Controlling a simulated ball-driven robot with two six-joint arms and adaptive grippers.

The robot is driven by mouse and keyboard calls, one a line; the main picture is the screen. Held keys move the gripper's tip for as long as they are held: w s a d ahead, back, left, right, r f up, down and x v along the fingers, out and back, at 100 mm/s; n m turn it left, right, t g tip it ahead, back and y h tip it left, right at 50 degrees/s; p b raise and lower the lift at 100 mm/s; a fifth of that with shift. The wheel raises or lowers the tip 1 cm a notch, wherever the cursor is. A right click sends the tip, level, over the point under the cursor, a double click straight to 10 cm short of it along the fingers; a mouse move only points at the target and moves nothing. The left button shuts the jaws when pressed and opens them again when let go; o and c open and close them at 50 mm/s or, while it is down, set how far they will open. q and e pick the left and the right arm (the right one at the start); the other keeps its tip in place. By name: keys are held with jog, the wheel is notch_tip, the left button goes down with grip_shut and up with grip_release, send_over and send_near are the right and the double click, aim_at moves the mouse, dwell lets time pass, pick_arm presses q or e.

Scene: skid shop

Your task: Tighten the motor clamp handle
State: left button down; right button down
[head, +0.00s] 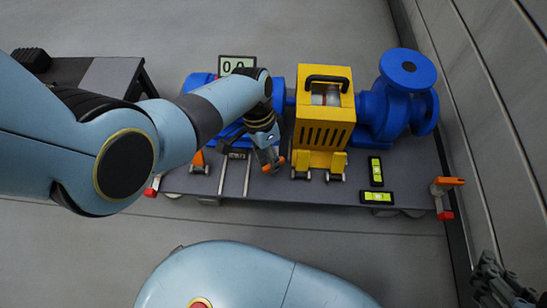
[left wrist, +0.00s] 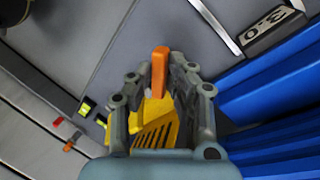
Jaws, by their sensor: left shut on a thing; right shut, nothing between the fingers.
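An orange clamp handle (left wrist: 160,70) stands between the fingertips of my left gripper (left wrist: 156,84) in the left wrist view. In the head view, my left gripper (head: 268,156) reaches down at the front of the blue motor (head: 228,130), shut on that handle, whose orange end (head: 270,167) shows beside the fingers. The gripper and arm hide part of the motor and the clamp. Another orange clamp handle (head: 198,158) stands further left at the motor's front. My right gripper (head: 503,290) is shut and empty in the bottom right corner, far from the clamps.
A yellow guard (head: 325,118) with a black handle stands between the motor and a blue pump (head: 398,105). Two levels (head: 376,170) (head: 377,197) lie on the grey skid. An orange-handled clamp (head: 447,183) is at its right end. A display (head: 237,64) stands behind the motor.

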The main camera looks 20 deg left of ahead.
pick_arm(q)
jog(key=shift+s+a+f+m+g, duration=0.1)
jog(key=shift+s+f+m+g, duration=0.15)
jog(key=shift+s+m, duration=0.25)
jog(key=shift+m+g+y, duration=0.25)
jog(key=shift+m+y, duration=0.15)
jog(key=shift+m, duration=1.1)
jog(key=m, duration=0.2)
jog(key=shift+m+y, duration=0.4)
jog(key=c, duration=1.1)
grip_release()
jog(key=shift+r, duration=0.1)
jog(key=shift+w, duration=0.2)
jog(key=shift+w+r, duration=0.1)
jog(key=shift+r, duration=0.1)
